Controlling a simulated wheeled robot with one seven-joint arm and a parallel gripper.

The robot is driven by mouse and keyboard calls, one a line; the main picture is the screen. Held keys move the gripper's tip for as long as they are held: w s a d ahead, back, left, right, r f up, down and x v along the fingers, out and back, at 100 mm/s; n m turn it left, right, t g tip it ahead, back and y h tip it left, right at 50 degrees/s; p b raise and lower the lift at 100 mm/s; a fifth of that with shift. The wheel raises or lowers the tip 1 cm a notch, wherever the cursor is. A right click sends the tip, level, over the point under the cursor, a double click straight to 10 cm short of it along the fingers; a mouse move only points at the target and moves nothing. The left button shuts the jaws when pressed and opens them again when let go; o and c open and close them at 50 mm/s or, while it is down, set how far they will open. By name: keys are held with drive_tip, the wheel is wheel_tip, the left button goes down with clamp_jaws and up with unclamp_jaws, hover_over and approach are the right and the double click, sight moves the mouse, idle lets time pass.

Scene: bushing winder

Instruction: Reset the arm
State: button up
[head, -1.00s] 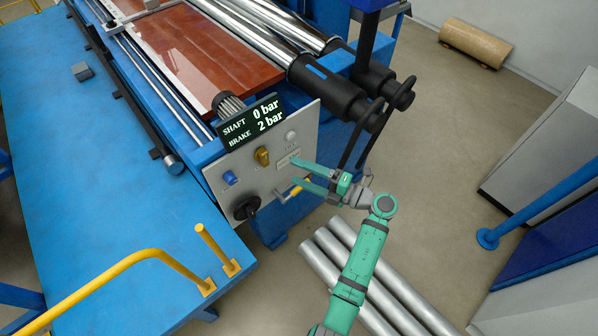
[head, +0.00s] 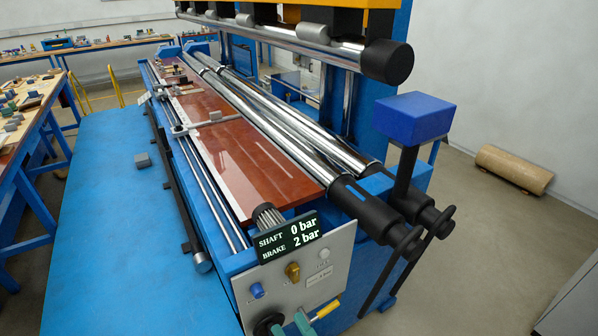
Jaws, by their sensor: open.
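Only the teal fingertips of my gripper (head: 290,326) show, at the bottom edge of the head view. They are apart and I see nothing held between them. The rest of my arm is below the picture. The fingertips appear in front of the lower part of the grey control panel (head: 330,268). They are close to a black knob (head: 266,324) and a yellow handle (head: 327,309); I cannot tell whether they touch either.
Black-ended rollers (head: 357,204) jut out at the right. A blue platform (head: 110,230) lies left; open floor (head: 500,225) is right.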

drive_tip(key=s+d+f+m+g+h, duration=0.1)
drive_tip(key=s+m+g+h, duration=0.1)
drive_tip(key=s+m+h, duration=0.5)
drive_tip(key=s+f+m+g+h, duration=0.1)
drive_tip(key=s+m+h, duration=0.5)
drive_tip(key=s+m, duration=0.7)
drive_tip(key=shift+s+d+f+m+g+h, duration=0.4)
drive_tip(key=shift+s+f, duration=0.1)
drive_tip(key=shift+s, duration=2.95)
